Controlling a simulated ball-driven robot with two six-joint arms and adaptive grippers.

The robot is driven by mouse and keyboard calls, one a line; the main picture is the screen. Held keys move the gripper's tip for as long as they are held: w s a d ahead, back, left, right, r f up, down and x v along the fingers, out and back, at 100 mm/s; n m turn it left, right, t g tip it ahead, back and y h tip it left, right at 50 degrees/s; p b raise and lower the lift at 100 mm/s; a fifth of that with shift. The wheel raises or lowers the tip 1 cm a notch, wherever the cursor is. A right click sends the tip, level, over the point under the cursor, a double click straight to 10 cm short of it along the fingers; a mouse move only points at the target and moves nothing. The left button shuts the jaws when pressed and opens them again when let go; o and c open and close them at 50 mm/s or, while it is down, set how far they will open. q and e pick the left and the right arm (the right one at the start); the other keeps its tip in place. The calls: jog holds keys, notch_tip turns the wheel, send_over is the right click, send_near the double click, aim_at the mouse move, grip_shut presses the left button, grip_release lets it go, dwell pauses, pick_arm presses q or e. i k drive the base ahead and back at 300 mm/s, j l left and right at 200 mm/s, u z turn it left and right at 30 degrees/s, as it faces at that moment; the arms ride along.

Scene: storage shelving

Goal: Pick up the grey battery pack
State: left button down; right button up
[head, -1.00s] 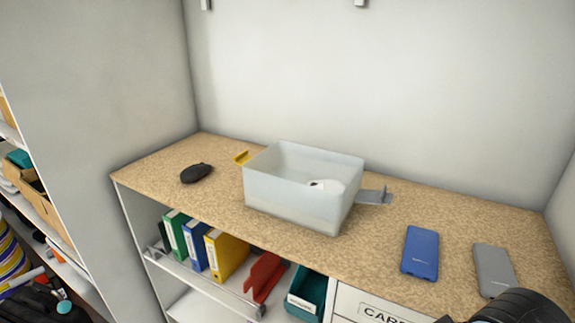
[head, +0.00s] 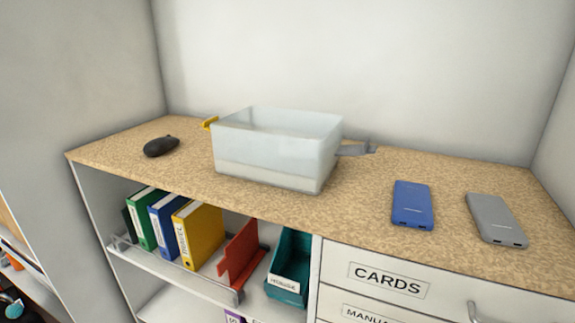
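The grey battery pack (head: 496,219) lies flat on the speckled tan countertop (head: 300,215) at the right, near the front edge. A blue battery pack (head: 412,205) lies just to its left, apart from it. Neither of my grippers shows in the head view now.
A translucent bin (head: 270,168) stands mid-counter, with a yellow piece (head: 209,123) and a grey piece (head: 356,150) at its sides. A black mouse-like object (head: 161,146) lies left. Binders (head: 197,235) and a teal holder (head: 290,266) sit below, beside drawers (head: 390,283). Walls close the back and right.

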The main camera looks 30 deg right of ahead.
aim_at(496, 224)
jog(key=z, duration=1.95)
